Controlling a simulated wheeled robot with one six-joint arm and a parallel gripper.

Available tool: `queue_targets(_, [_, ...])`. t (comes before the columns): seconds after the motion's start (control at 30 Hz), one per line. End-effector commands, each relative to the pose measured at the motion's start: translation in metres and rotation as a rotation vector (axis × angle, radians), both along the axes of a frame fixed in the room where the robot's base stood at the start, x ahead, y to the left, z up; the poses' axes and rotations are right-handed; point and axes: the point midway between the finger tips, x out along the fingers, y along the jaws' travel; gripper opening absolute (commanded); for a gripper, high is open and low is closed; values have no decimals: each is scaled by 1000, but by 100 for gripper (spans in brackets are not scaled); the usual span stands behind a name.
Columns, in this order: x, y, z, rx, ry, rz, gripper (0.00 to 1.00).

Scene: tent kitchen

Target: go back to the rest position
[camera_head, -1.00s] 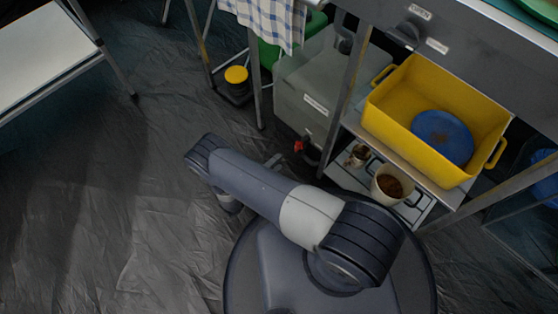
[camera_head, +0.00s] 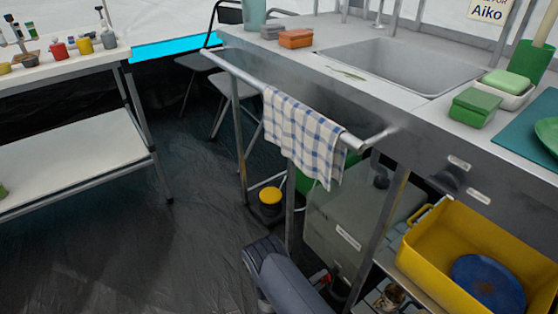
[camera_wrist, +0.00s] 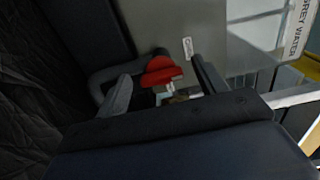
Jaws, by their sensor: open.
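My gripper (camera_wrist: 163,84) shows in the wrist view with its two fingers apart and nothing visible held between them. A red tap handle (camera_wrist: 160,70) appears between and beyond the fingers, in front of a grey tank (camera_wrist: 205,35). I cannot tell whether a finger touches the tap. In the head view my arm (camera_head: 285,280) is at the bottom centre, beside the same grey tank (camera_head: 340,225) under the counter. The gripper itself is out of sight in that view.
A steel counter with a sink (camera_head: 400,65) and a rail holding a checked towel (camera_head: 300,135) stands above the tank. A yellow tub (camera_head: 440,245) with a blue plate (camera_head: 487,283) is on a lower shelf. A white shelf table (camera_head: 70,160) stands left. The dark floor (camera_head: 185,240) between is clear.

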Motion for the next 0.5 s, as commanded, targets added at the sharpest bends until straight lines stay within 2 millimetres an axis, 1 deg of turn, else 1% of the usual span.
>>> queue_targets(0.03, [4, -5, -1, 1, -1, -3, 67])
queue_targets(0.2, [10, -14, 0, 1, -1, -1, 67])
queue_targets(0.5, [11, -15, 0, 5, -6, 0, 67])
